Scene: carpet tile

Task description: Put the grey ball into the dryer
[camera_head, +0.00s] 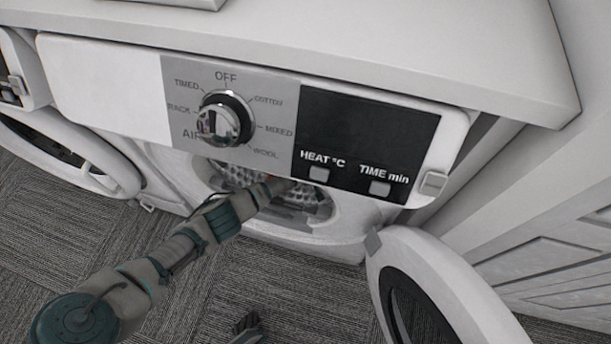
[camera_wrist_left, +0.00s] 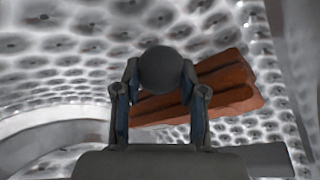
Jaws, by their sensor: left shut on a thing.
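The grey ball (camera_wrist_left: 165,70) shows in the left wrist view, held between the fingertips of my left gripper (camera_wrist_left: 161,82), which is shut on it. My left arm reaches through the open front of the dryer (camera_head: 335,225) in the head view. The ball and gripper are inside the drum (camera_wrist_left: 60,60), whose dotted metal wall surrounds them. The control panel hides much of the opening in the head view, and I cannot make out the ball there.
A red-brown item (camera_wrist_left: 225,85) lies in the drum behind and beside the ball. The dryer's round door (camera_head: 435,290) stands open to the right. Another machine with a round door (camera_head: 60,155) is at left. A white cabinet (camera_head: 545,240) stands at right.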

